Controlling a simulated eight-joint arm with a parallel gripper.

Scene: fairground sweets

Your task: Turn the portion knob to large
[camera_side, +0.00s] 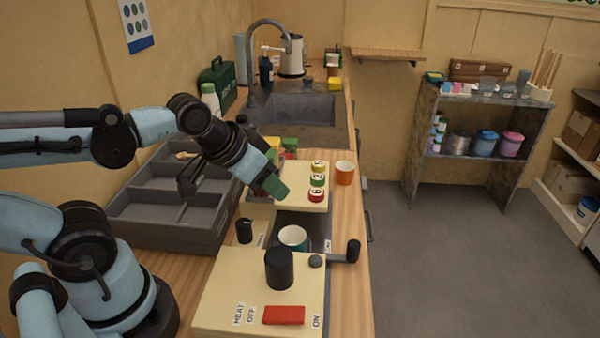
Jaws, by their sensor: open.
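A small black knob (244,231) stands upright on a cream panel at the left of the machine, with a small label beside it that is too small to read. It looks like the portion knob, but I cannot read its setting. My gripper (269,187) is open, with green at its tip. It appears above and slightly right of the knob in the picture, apart from it and touching nothing that I can make out. The space between the fingers is hard to see.
The cream machine (225,305) has a large black cylinder (279,268), a red switch (284,315) and a black crank handle (352,250). A teal cup (293,237) stands near the knob. Number-marked cylinders (317,181), an orange cup (345,173) and a grey compartment tray (160,235) are close by.

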